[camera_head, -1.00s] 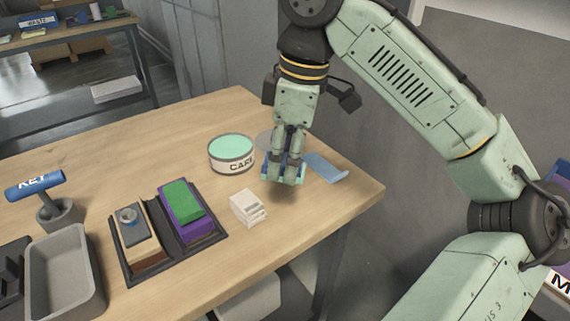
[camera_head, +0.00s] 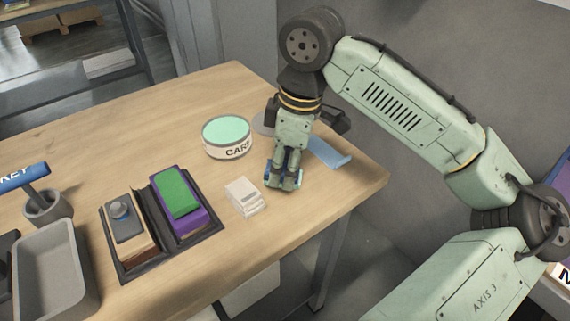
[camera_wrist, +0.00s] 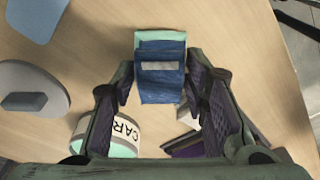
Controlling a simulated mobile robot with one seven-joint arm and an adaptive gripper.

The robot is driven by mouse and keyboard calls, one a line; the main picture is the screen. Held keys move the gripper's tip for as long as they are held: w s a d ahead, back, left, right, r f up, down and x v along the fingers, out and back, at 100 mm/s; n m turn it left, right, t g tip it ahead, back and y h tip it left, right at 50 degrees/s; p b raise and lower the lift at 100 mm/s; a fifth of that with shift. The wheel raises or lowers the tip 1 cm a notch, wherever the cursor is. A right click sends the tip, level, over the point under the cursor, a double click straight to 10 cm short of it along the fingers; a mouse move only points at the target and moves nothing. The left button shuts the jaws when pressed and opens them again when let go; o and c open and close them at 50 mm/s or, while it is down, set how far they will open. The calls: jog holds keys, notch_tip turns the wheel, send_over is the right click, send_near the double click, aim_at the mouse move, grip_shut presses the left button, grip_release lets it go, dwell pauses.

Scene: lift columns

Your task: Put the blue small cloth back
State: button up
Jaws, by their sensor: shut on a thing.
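The blue small cloth (camera_wrist: 160,80) is a dark blue folded piece with a pale label, seen between my fingers in the wrist view. A mint-green strip (camera_wrist: 160,38) shows at its far edge; I cannot tell whether it belongs to the cloth. My gripper (camera_head: 284,180) points down and is shut on the cloth, close over the table's right part. In the head view only a little blue shows beside the fingertips. Whether the cloth touches the table is hard to tell.
On the wooden table (camera_head: 300,235), a CARE tin (camera_head: 228,138) and a white stack (camera_head: 245,197) stand left of my gripper. A light blue sheet (camera_head: 330,152) and grey disc (camera_head: 263,125) lie behind. A dark two-part tray (camera_head: 160,250) holds blocks; a grey bin (camera_head: 50,270) stands left.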

jog(key=shift+f, duration=0.35)
jog(key=o, duration=1.2)
jog(key=shift+f, duration=0.1)
jog(key=r, duration=0.4)
jog(key=d+r, duration=0.1)
jog(key=r, duration=0.7)
jog(key=shift+s+d+r+b, duration=0.1)
jog(key=shift+s+d+b, duration=0.05)
jog(key=shift+d+b, duration=0.2)
